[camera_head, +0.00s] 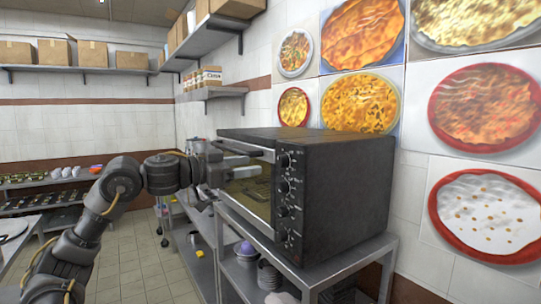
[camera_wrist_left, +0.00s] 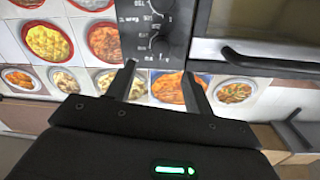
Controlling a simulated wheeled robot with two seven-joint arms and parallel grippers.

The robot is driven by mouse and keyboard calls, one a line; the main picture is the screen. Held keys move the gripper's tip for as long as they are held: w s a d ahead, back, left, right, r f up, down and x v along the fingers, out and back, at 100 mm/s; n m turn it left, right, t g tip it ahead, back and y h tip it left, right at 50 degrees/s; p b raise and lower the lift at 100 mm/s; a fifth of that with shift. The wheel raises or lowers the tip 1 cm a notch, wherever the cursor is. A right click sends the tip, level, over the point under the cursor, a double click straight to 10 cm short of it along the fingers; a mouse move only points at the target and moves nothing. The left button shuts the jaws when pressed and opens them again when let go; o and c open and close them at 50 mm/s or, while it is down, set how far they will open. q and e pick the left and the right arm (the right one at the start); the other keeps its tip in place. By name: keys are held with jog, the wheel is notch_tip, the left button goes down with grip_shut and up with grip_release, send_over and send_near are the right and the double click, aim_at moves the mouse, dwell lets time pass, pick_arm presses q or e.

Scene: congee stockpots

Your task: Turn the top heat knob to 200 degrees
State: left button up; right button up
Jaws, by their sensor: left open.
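A dark oven (camera_head: 335,185) stands on a metal table, with a column of several black knobs on its front panel. The top knob (camera_head: 285,160) is uppermost in the head view. The left wrist view looks upside down, so the lower knob there appears to be the top knob (camera_wrist_left: 157,42). My left gripper (camera_head: 226,160) is in front of the oven door, left of the knobs. Its two fingers (camera_wrist_left: 160,86) are spread with nothing between them and point toward the panel, apart from the knob. The knob's exact setting is too small to read. My right gripper is not in view.
The oven door handle (camera_wrist_left: 270,62) runs close beside the gripper fingers. Bowls (camera_head: 268,275) sit on the shelf under the oven. A wall shelf (camera_head: 215,92) hangs behind. Floor (camera_head: 150,270) is open to the left.

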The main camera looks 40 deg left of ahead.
aim_at(278, 161)
pick_arm(q)
jog(key=p+x, duration=0.4)
jog(key=x, duration=0.3)
jog(key=shift+a+r, duration=0.1)
jog(key=shift+r, duration=0.05)
jog(key=shift+w, duration=0.5)
jog(key=shift+f, duration=0.25)
jog(key=c, duration=1)
jog(key=shift+o, duration=0.2)
jog(key=shift+r, duration=0.1)
